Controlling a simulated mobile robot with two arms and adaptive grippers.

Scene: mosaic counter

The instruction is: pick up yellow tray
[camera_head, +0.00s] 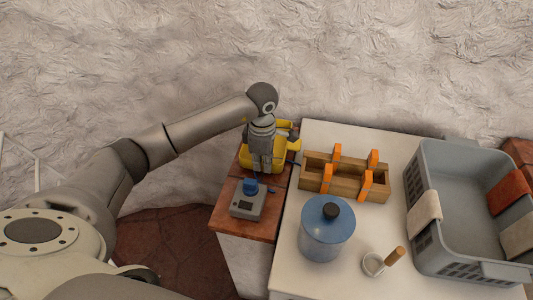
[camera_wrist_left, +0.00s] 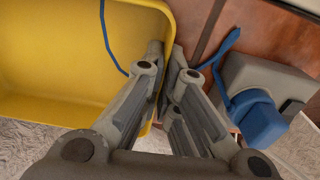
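The yellow tray (camera_head: 281,157) stands on the red-brown tiled part of the counter by the wall, partly hidden behind my left gripper (camera_head: 262,168). In the left wrist view the yellow tray (camera_wrist_left: 60,60) fills the upper left. The left gripper (camera_wrist_left: 166,58) there has one finger inside the tray and one outside. The fingers are close together with the side wall between them, so it looks shut on that wall. The tray appears to rest on the tiles. My right gripper is in neither view.
A grey device (camera_head: 241,207) with a blue top (camera_head: 250,186) stands just in front of the tray. A blue cable (camera_wrist_left: 222,66) lies near it. A wooden rack (camera_head: 345,181), a blue lidded pot (camera_head: 327,240), a small cup (camera_head: 374,264) and a grey crate (camera_head: 465,261) stand to the right.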

